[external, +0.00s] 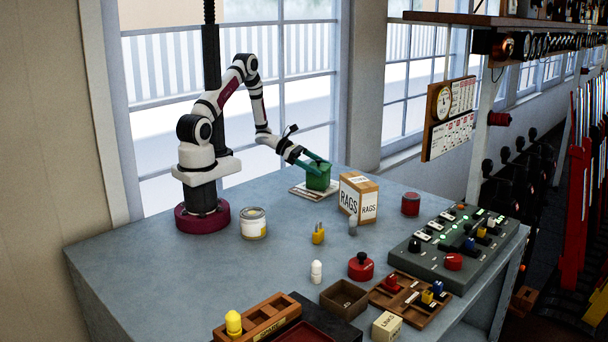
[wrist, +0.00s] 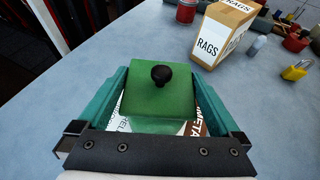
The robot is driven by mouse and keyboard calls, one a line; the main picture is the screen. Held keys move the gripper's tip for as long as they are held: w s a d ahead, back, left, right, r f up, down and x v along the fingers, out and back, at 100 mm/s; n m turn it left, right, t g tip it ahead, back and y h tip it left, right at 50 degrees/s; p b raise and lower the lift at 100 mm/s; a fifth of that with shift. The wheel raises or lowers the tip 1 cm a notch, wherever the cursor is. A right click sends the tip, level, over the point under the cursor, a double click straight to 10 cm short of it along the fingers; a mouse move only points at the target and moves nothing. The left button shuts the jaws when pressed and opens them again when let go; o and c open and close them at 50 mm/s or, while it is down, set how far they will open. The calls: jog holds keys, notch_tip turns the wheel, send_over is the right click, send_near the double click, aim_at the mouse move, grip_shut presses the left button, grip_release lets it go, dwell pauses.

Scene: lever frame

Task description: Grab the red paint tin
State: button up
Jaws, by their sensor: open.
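The red paint tin (external: 411,204) stands upright on the bench, right of the RAGS box. It also shows at the top edge of the wrist view (wrist: 186,12), partly cut off. My gripper (external: 317,165) is at the back of the bench, well left of the tin. Its teal fingers are open on either side of a green block with a black knob (wrist: 160,100). I cannot tell whether they touch it. The green block rests on some printed papers (external: 299,191).
The RAGS box (external: 349,200) stands between my gripper and the red tin. A cream tin (external: 253,223), yellow padlock (external: 318,234) and red knobbed pot (external: 361,267) stand nearer the front. A switch panel (external: 415,262) fills the right side.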

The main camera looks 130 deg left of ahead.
aim_at(418, 208)
notch_tip(418, 208, up, 6)
jog(key=shift+r, duration=0.15)
jog(key=w+a+m+t+h, duration=0.1)
jog(key=w+a+m+h, duration=0.2)
jog(key=w, duration=0.7)
jog(key=w+a+m+h, duration=0.2)
jog(key=w+a+h, duration=0.15)
jog(key=w, duration=0.65)
jog(key=shift+y, duration=0.35)
notch_tip(418, 208, down, 5)
jog(key=shift+w+a+f, duration=0.1)
jog(key=shift+w+a, duration=0.05)
jog(key=x, duration=1.4)
jog(key=shift+w+f, duration=0.1)
jog(key=shift+w, duration=0.3)
jog(key=c, duration=1.5)
